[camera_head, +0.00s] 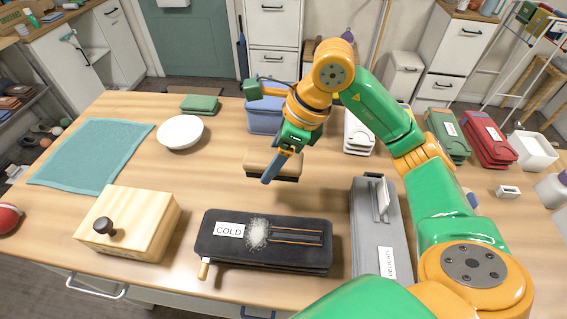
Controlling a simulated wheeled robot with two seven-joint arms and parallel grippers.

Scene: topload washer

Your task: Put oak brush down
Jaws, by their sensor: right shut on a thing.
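The oak brush (258,157), a pale wooden block with a dark underside, is at the middle of the table. My right gripper (275,168) comes down over it from above and is shut on it. The gripper's fingers cover part of the brush's top and front. The brush looks level and low over the tabletop; I cannot tell whether it touches the wood. My left gripper is out of view.
The black COLD unit (215,249) with white powder lies in front, the grey DELICATE unit (369,245) to the right. A wooden box (152,222) with a black knob, a white bowl (180,132) and a teal towel (90,155) are left. A blue bin (262,122) stands behind.

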